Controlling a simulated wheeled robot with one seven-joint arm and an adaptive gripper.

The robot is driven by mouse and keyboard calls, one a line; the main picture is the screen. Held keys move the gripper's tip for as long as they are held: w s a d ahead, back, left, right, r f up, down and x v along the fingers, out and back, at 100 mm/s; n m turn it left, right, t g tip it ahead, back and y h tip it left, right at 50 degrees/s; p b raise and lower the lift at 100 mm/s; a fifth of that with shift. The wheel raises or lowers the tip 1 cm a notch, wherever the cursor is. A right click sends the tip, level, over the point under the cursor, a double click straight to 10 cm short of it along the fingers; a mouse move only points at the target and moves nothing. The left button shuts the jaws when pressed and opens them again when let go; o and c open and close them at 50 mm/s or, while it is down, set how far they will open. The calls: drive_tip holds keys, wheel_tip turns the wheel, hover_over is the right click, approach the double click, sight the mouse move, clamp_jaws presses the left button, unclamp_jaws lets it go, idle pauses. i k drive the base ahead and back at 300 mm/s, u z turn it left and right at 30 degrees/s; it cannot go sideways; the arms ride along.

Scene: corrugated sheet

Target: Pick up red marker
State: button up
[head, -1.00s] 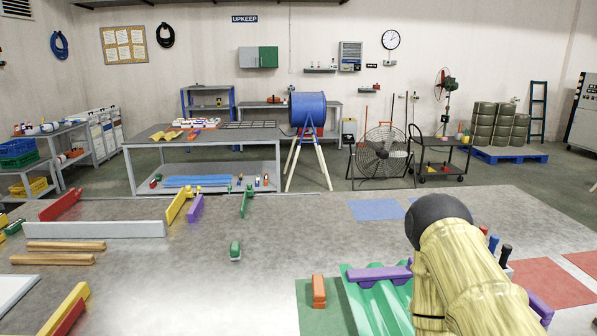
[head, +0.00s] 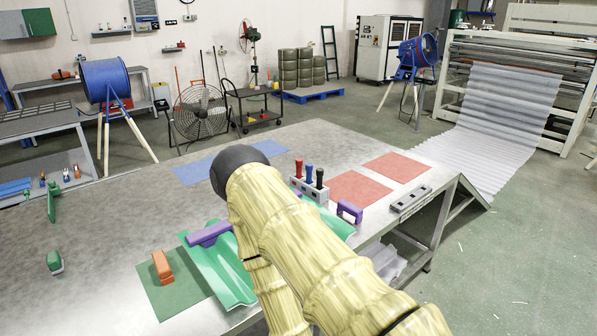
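The red marker (head: 299,169) stands upright in a grey holder block (head: 322,194) on the metal table. A blue marker (head: 309,172) and a black marker (head: 319,177) stand beside it, to its right. My arm, in a pale yellow sleeve with a black rounded joint, reaches up through the lower middle, just left of the holder. My gripper does not show; it is hidden behind the arm or outside the frame.
A green corrugated sheet (head: 223,272) with a purple clamp (head: 209,234) lies partly behind my arm. An orange block (head: 162,266) is at left, and another purple clamp (head: 349,212) is right of the holder. Red mats (head: 358,188) lie behind.

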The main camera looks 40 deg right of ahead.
sight(298, 162)
drive_tip(key=z, duration=3.25)
drive_tip(key=i, duration=1.9)
drive_tip(key=u, duration=1.75)
